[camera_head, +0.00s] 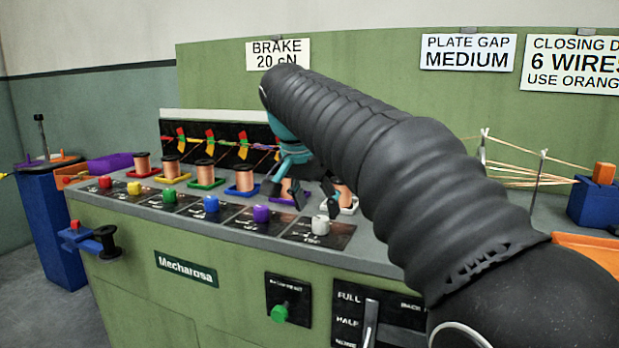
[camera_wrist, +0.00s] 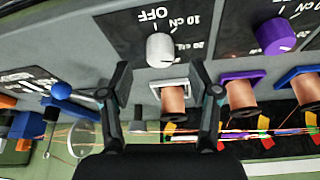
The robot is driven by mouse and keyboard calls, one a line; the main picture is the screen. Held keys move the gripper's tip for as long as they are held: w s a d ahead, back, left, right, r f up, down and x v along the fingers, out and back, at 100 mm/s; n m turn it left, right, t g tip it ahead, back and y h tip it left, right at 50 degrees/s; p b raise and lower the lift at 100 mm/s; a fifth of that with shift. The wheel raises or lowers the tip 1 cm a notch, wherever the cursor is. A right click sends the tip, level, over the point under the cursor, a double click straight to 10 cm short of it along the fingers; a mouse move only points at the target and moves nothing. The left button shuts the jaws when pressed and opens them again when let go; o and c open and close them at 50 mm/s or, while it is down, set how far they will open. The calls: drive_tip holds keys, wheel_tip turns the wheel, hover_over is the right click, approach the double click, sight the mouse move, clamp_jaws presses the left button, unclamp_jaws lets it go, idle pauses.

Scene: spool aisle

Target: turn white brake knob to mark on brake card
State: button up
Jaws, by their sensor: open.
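The white brake knob (camera_head: 320,225) sits on a black dial plate at the right end of the knob row. In the wrist view the white knob (camera_wrist: 160,48) shows near the top, its plate (camera_wrist: 120,32) marked OFF, 10 cN and 20 cN. I cannot tell clearly where the knob's pointer stands. The brake card (camera_head: 277,54) on the green back wall reads BRAKE 20 cN, its lower edge partly covered by my arm. My gripper (camera_head: 299,193) is open and empty above the spool row. In the wrist view my gripper (camera_wrist: 161,76) has its fingers apart, just short of the knob.
A copper spool on a white base (camera_wrist: 173,103) stands between my fingers in the wrist view. A purple knob (camera_head: 261,213) and a spool on a purple base (camera_wrist: 241,97) are close by. A post with strung wires (camera_head: 483,150) stands to the right.

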drive_tip(key=v, duration=0.8)
drive_tip(key=shift+s, duration=0.1)
drive_tip(key=s+d+f+n+y, duration=0.1)
drive_tip(key=s+d+f+n, duration=0.1)
drive_tip(key=s+d+f, duration=0.3)
drive_tip(key=s+d+f+n, duration=0.1)
drive_tip(key=s+d+f, duration=0.25)
drive_tip(key=d, duration=0.35)
drive_tip(key=s+d+f+n+t, duration=0.1)
drive_tip(key=s+d+f, duration=0.2)
drive_tip(key=s+f, duration=0.4)
drive_tip(key=s+d+f+n+y, duration=0.1)
drive_tip(key=s+d+f, duration=0.3)
drive_tip(key=s+f, duration=0.4)
wheel_tip(320, 180, down, 5)
drive_tip(key=shift+r+n+t, duration=0.15)
drive_tip(key=shift+n+t, duration=0.25)
drive_tip(key=shift+s, duration=0.1)
